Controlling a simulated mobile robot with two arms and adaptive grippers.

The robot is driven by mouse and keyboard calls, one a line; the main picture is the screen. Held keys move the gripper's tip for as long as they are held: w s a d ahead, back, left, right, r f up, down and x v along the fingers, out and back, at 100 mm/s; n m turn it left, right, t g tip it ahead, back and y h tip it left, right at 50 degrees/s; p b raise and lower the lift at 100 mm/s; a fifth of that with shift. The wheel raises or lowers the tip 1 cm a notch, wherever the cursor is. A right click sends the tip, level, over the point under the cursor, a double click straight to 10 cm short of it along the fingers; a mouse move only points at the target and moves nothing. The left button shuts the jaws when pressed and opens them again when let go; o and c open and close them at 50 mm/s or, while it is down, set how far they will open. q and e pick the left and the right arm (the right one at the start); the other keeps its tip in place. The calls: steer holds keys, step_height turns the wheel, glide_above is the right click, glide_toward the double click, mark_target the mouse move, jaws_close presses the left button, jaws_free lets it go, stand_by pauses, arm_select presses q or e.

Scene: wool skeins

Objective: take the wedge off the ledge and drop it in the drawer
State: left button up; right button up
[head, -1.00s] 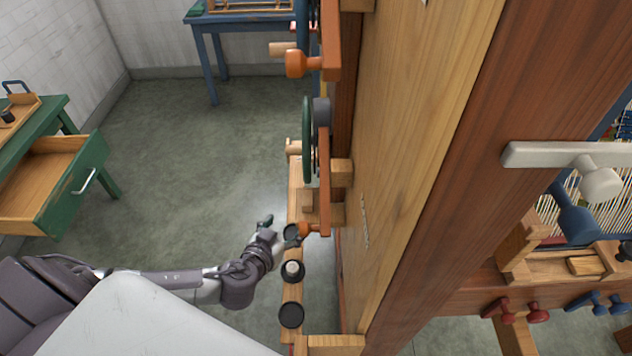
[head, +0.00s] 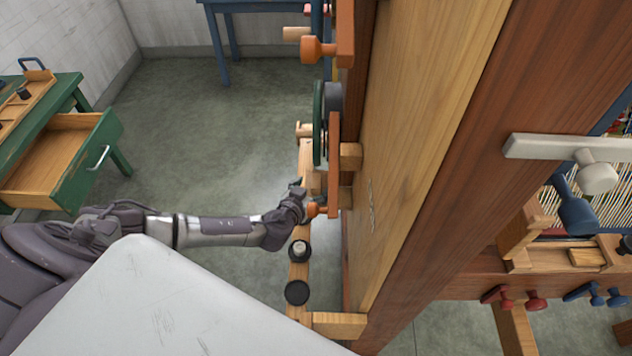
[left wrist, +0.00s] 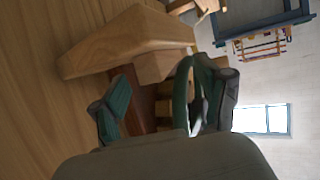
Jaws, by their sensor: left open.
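My left gripper (head: 302,192) is at the narrow wooden ledge (head: 303,270) beside the loom's upright. It is open, its teal-padded fingers apart in the left wrist view (left wrist: 158,98). A small pale wooden block (head: 313,182) by the fingertips may be the wedge; I cannot tell for sure, nor whether the fingers touch it. Pale wooden pieces (left wrist: 135,42) show beyond the fingers in the left wrist view. The drawer (head: 82,168) at the left is pulled open from a green bench, and the visible part of its inside looks empty. My right gripper is not in view.
A dark cup with a pale piece in it (head: 299,250) and a black disc (head: 297,293) sit on the ledge. An orange crank (head: 333,165) is close beside my gripper. The tall loom post (head: 440,180) blocks the right. Open floor (head: 210,130) separates ledge and drawer.

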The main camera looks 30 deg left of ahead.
mark_target(316, 181)
arm_select(q)
steer(key=shift+x, duration=1.1)
steer(key=c, duration=1.4)
